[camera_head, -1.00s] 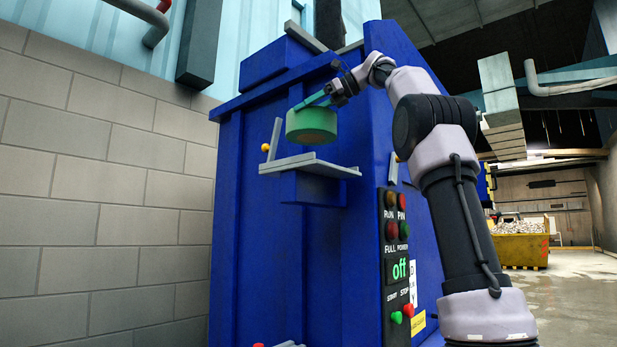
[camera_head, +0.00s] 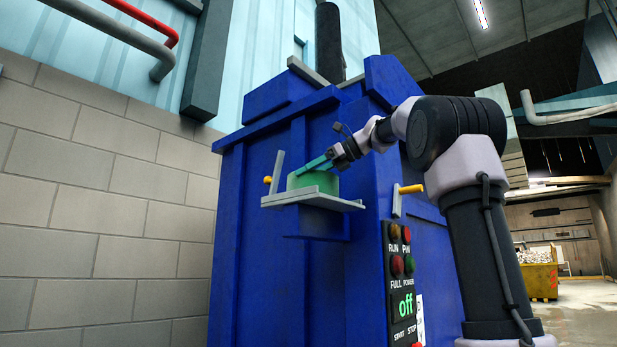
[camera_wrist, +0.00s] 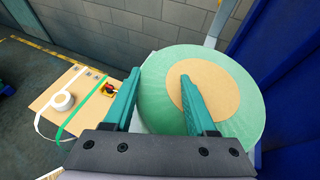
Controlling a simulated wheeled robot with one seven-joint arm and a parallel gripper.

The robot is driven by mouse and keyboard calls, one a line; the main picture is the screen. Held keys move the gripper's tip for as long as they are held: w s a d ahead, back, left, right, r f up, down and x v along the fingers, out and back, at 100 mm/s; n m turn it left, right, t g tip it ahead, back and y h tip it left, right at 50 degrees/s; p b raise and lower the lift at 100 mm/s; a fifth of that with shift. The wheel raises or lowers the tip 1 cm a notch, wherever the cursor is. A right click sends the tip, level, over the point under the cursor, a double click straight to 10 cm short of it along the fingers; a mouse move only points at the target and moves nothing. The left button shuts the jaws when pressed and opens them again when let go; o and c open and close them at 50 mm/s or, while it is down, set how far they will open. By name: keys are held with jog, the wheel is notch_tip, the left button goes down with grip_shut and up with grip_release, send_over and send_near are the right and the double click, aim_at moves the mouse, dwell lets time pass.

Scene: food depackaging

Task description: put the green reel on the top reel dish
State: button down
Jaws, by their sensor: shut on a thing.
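The green reel (camera_head: 316,182) is a thick green roll; its tan core (camera_wrist: 222,90) shows in the wrist view. My gripper (camera_head: 318,166) is shut on the reel's wall. In the wrist view one finger of my gripper (camera_wrist: 160,76) is outside the reel's edge and the other is over the core. The top reel dish (camera_head: 338,204) is a grey plate on the blue machine, with an upright grey bar at its left. The reel is right at the dish, its lower edge hidden behind the dish's front edge. I cannot tell whether it rests on it.
The blue machine (camera_head: 265,270) rises around the dish. A yellow-tipped lever (camera_head: 408,189) is right of it, above a control panel (camera_head: 402,268) reading "off". In the wrist view, a board below holds a white reel (camera_wrist: 62,102) and a red button (camera_wrist: 109,88).

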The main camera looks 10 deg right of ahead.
jog(key=shift+f, duration=0.4)
jog(key=shift+c, duration=0.9)
grip_release()
jog(key=shift+f, duration=0.1)
jog(key=v, duration=1.2)
